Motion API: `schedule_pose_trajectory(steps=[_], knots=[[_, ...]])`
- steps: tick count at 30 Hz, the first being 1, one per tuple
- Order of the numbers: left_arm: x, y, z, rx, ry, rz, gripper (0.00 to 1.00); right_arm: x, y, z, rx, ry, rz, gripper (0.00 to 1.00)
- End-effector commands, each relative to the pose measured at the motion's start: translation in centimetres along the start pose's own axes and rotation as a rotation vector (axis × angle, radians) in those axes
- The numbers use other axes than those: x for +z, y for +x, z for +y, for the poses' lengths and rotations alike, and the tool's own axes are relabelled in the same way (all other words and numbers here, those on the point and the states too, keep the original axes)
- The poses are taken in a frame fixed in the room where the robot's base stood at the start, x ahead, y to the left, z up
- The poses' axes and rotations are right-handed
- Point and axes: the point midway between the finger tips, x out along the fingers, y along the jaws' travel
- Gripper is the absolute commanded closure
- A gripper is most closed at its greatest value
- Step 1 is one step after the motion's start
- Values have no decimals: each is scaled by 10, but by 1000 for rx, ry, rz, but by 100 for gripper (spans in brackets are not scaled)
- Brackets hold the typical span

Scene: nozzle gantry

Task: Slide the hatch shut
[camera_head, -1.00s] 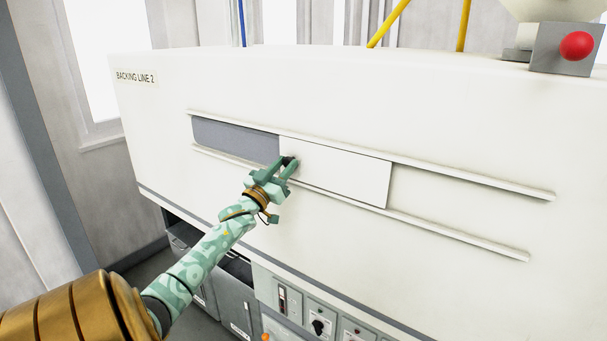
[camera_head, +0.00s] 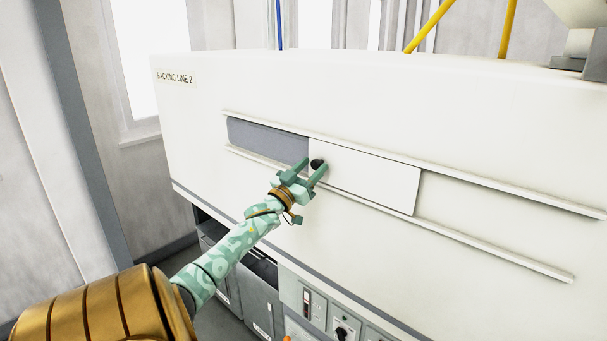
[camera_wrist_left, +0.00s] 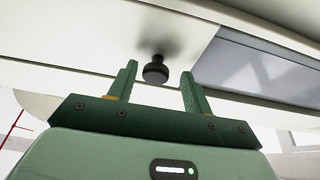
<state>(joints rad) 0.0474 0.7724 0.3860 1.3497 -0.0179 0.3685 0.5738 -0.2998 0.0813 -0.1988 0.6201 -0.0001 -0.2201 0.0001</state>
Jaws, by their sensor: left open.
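The hatch (camera_head: 375,180) is a flat white sliding panel between two rails on the white housing. It stands beside a grey recessed opening (camera_head: 266,138), which is uncovered to its left. A small black knob (camera_head: 318,163) sits near the panel's left edge. My left gripper (camera_head: 313,168) is open in front of the knob. In the left wrist view the knob (camera_wrist_left: 155,72) shows between the spread fingers, near their tips, with a visible gap on each side. The hatch face (camera_wrist_left: 100,35) and the grey opening (camera_wrist_left: 260,70) also show there. My right gripper is not in view.
The upper rail (camera_head: 510,187) and lower rail (camera_head: 500,247) run on to the right of the hatch over plain white housing. Yellow pipes (camera_head: 430,25) rise behind the housing.

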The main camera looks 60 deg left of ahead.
Motion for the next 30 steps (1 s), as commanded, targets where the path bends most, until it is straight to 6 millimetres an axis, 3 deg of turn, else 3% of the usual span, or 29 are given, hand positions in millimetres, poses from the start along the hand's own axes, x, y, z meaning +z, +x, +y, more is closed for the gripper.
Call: schedule_pose_trajectory(steps=[5,12,18,24,30], knots=[[3,-25,0,0,0,-4,50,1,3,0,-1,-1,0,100],[4,-91,-1,-1,-2,-6,50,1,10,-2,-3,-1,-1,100],[3,-137,-3,-3,1,-4,50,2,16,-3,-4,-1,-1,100],[2,-159,-3,-2,0,-2,50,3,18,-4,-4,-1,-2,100],[1,-162,-3,-2,-1,0,50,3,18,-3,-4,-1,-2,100]])
